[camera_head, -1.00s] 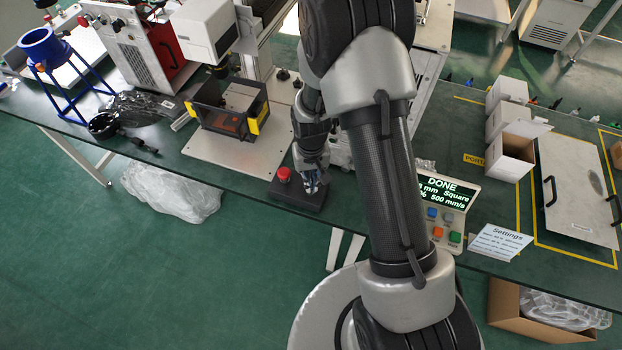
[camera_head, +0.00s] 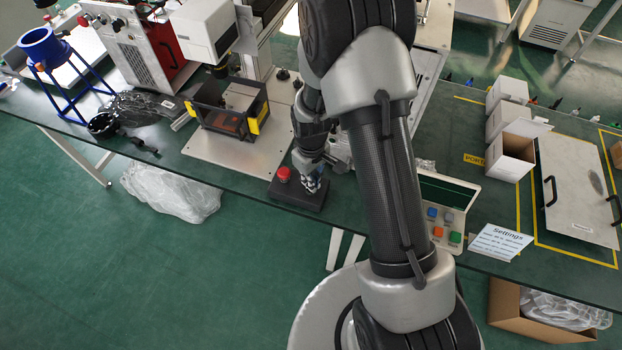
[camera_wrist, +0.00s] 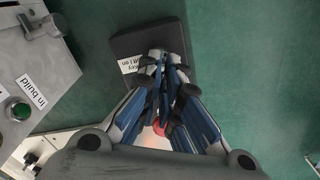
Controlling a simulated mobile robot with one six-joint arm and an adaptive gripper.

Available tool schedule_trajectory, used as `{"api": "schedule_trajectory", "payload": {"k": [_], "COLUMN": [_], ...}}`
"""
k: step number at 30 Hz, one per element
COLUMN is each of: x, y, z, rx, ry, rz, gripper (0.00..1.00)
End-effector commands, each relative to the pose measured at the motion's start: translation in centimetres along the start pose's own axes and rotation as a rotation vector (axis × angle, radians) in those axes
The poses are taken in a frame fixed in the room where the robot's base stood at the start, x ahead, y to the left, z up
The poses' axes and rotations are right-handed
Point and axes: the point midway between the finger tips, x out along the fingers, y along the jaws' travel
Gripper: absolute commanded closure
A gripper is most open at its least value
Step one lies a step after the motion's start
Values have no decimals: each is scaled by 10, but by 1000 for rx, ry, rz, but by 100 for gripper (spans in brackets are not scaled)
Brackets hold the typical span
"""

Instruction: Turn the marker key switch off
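The key switch sits on a dark control box (camera_head: 290,196) at the front edge of the bench. A white label (camera_wrist: 130,64) reading "key" and "off / on" shows on the box in the wrist view. My gripper (camera_head: 312,184) points down at the box, beside its red button (camera_head: 284,174). In the wrist view its blue fingers (camera_wrist: 166,62) are closed together over the key's place, next to the label. The key itself is hidden between the fingertips. The marker's display panel (camera_head: 447,191) is dark, above several coloured buttons.
The marking machine's plate (camera_head: 205,152) with a dark framed fixture (camera_head: 230,112) lies left of the box. A "Settings" card (camera_head: 500,242), white boxes (camera_head: 511,157) and a flat panel (camera_head: 578,190) with handles lie to the right. Free floor is in front.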

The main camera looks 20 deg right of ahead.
Motion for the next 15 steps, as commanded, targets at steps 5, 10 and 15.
{"api": "schedule_trajectory", "payload": {"k": [5,10,15], "x": [0,0,0], "y": [0,0,0], "z": [0,0,0], "rx": [-158,-289,-388], "ry": [0,1,1], "rz": [0,0,0], "gripper": [100,100,100]}}
